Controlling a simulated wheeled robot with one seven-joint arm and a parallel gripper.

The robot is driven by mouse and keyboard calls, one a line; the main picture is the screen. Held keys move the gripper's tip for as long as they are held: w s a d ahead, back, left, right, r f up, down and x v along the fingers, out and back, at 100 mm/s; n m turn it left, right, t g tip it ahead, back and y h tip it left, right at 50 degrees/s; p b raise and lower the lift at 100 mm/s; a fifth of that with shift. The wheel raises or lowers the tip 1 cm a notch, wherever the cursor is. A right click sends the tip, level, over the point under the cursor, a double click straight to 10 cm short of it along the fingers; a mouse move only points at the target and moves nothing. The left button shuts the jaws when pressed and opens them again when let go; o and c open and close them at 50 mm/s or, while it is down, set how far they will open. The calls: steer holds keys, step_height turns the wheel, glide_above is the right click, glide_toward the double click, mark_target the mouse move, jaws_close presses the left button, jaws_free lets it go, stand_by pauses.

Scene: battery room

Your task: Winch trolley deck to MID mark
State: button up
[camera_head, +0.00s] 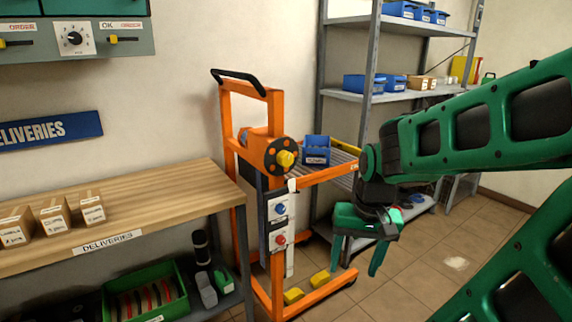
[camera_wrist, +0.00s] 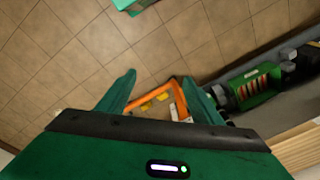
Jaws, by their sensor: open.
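The orange winch trolley (camera_head: 279,187) stands upright between the wooden bench and the grey shelf. Its winch wheel, a dark disc with a yellow knob (camera_head: 286,159), faces me on the mast. The trolley deck (camera_head: 335,168) is a grey roller surface in an orange frame, with a blue bin (camera_head: 317,150) on it. A white strip (camera_head: 290,230) runs down the mast; I cannot read a MID mark. My gripper (camera_head: 357,262) is open and empty, pointing down, in front and right of the trolley. In the wrist view my gripper (camera_wrist: 160,97) is above the trolley's orange base (camera_wrist: 165,97).
A control box (camera_head: 279,223) with a blue and a red knob sits on the mast. Yellow blocks (camera_head: 320,279) are at the trolley's base. The wooden bench (camera_head: 150,210) with small cartons is at left. The metal shelf (camera_head: 345,96) stands behind. Tiled floor at right is mostly clear.

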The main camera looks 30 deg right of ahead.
mark_target(288, 161)
steer(key=w+a+f+m+t+y, duration=0.15)
steer(key=w+m+t, duration=0.3)
steer(key=w, duration=0.65)
steer(key=w+a+f+m+t+y, duration=0.1)
steer(key=w+a+m+t+y, duration=0.2)
steer(key=w+m, duration=0.55)
steer(key=w+d+r+m+t+h, duration=0.4)
steer(key=w+d+r+m+t, duration=0.6)
steer(key=d+m, duration=0.45)
steer(key=shift+m+g, duration=0.35)
steer(key=shift+m, duration=0.3)
steer(key=w, duration=0.3)
steer(key=w+a, duration=0.1)
steer(key=w, duration=0.3)
steer(key=w+a, duration=0.1)
steer(key=w, duration=0.3)
steer(key=shift+w+r, duration=0.15)
steer(key=c, duration=1.1)
steer(key=shift+o, duration=0.2)
